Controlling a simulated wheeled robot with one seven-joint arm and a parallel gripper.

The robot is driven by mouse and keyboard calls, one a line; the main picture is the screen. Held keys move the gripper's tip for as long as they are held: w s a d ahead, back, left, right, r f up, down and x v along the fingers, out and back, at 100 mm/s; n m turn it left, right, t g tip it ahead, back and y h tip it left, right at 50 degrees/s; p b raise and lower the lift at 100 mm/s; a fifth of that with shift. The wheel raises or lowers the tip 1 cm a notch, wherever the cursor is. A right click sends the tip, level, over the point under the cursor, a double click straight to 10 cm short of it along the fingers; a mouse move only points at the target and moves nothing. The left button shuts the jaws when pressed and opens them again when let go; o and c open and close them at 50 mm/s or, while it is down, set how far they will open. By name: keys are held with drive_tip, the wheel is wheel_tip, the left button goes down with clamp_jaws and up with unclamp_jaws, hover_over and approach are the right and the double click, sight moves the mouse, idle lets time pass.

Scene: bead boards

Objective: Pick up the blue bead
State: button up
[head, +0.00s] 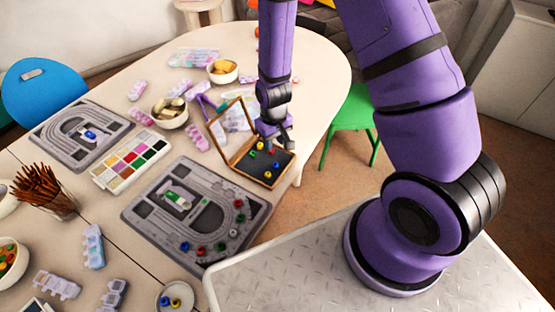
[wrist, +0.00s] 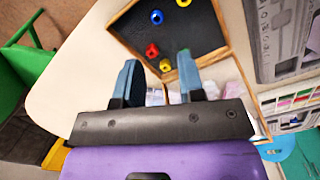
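Small coloured beads lie on the black floor of an open wooden box (head: 233,176). In the wrist view a blue bead (wrist: 156,17) lies there, with a red bead (wrist: 152,50) and a yellow bead (wrist: 165,65) nearer my gripper (wrist: 158,60). Other blue beads sit on the near grey board (head: 185,246) and in a small dish (head: 165,301).
The box's raised lid (head: 216,127) stands at its left. The near grey bead board (head: 150,213) lies in front of the box, with a paint palette (head: 130,159) to its left. Bowls and bead organisers stand behind. The table's edge is close on the right.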

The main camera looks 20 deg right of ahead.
sight(275, 163)
drive_tip(key=shift+w+d+f, duration=0.1)
drive_tip(key=shift+f, duration=2.8)
drive_tip(key=shift+d+f, duration=0.1)
drive_tip(key=shift+f, duration=2.75)
clamp_jaws()
